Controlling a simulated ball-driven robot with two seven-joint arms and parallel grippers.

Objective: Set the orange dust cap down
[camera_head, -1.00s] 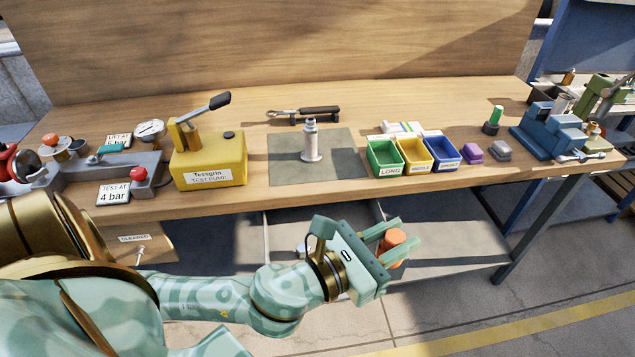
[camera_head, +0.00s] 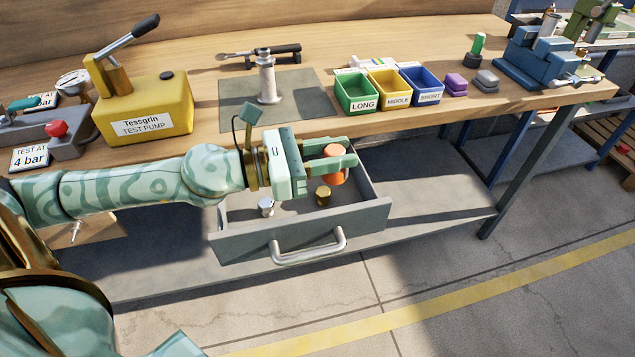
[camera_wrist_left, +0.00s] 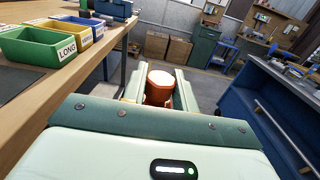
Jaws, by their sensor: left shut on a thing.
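The orange dust cap (camera_head: 333,165) is held between the fingers of my left gripper (camera_head: 334,163), which is shut on it. In the left wrist view the cap (camera_wrist_left: 160,85) shows between the two fingers, with a pale top. In the head view the gripper and cap are over the open grey drawer (camera_head: 250,250), below the workbench's front edge. A silver fitting (camera_head: 266,206) and a brass fitting (camera_head: 323,195) are in the drawer. Part of the drawer's inside is hidden by my gripper. My right gripper is in neither view.
On the workbench (camera_head: 200,165) stand the yellow test pump (camera_head: 145,112), a metal valve piece (camera_head: 267,80) on a grey mat (camera_head: 300,105), and green (camera_head: 356,100), yellow (camera_head: 388,95) and blue (camera_head: 425,95) bins. The drawer handle (camera_head: 308,250) sticks out in front.

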